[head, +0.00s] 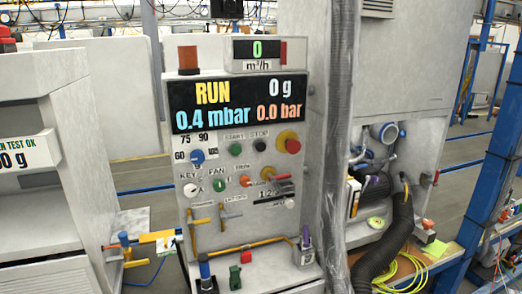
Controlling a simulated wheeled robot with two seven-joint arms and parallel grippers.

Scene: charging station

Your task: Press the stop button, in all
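The stop button (259,145) is a small dark round button on the upright grey control panel (212,165), just under the STOP label. The green start button (235,149) is directly to its left, under the START label. A large red mushroom button on a yellow ring (291,145) is to its right. The display (238,101) above reads RUN, 0 g, 0.4 mbar and 0.0 bar. Whether the stop button is pressed in cannot be told. Neither of my grippers is in view, and nothing covers the button.
A blue knob (197,156), small switches and tap levers (230,213) sit lower on the panel. A wrapped grey vertical column (335,130) stands close to the panel's right. A black hose (391,243) curves at lower right. The space before the panel's buttons looks clear.

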